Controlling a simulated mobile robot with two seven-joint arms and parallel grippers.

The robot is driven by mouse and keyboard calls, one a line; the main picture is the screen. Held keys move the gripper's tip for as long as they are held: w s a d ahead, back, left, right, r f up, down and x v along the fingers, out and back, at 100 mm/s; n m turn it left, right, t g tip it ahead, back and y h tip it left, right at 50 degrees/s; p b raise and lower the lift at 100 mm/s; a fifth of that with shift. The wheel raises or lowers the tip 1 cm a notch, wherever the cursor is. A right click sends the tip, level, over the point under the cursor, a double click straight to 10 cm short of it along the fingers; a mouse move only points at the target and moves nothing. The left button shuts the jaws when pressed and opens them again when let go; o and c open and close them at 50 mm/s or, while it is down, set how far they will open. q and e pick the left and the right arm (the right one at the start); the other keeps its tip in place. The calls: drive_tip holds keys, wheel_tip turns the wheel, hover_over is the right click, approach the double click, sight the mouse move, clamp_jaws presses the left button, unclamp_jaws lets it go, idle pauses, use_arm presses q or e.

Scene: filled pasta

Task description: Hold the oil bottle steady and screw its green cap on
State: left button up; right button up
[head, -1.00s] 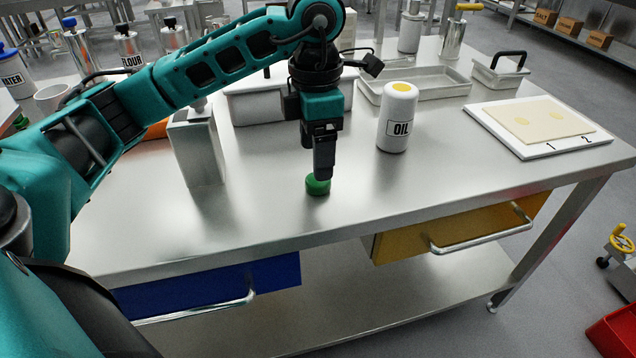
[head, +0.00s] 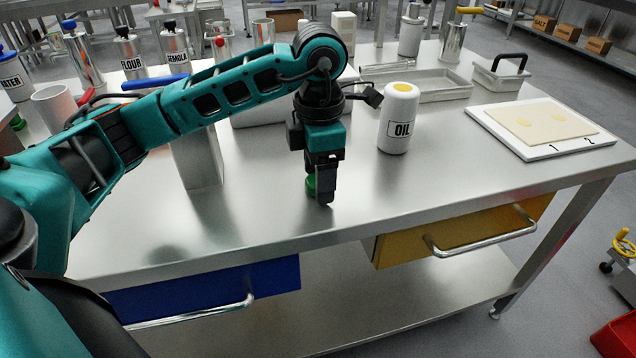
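The white oil bottle (head: 394,136) stands upright on the steel table, with a black-framed OIL label. Its top is uncapped and shows yellow. The green cap (head: 310,184) is on the table left of the bottle and nearer the front edge, partly hidden by my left gripper. My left gripper (head: 322,194) points down at the cap, with a dark finger in front of the cap's right part and its tip close to the tabletop. The far finger is hidden, so I cannot tell whether it grips the cap. My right gripper is not in view.
A white board (head: 548,150) with a pasta sheet lies right of the bottle. A metal tray (head: 440,88) and a black-handled container (head: 500,78) stand behind. A steel box (head: 197,160) is at left, under my arm. The front tabletop is clear.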

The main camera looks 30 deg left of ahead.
use_arm(q)
drive_tip(key=c, duration=0.9)
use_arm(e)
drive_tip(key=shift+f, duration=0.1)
use_arm(q)
wheel_tip(320, 180, up, 20)
drive_tip(key=p, duration=0.7)
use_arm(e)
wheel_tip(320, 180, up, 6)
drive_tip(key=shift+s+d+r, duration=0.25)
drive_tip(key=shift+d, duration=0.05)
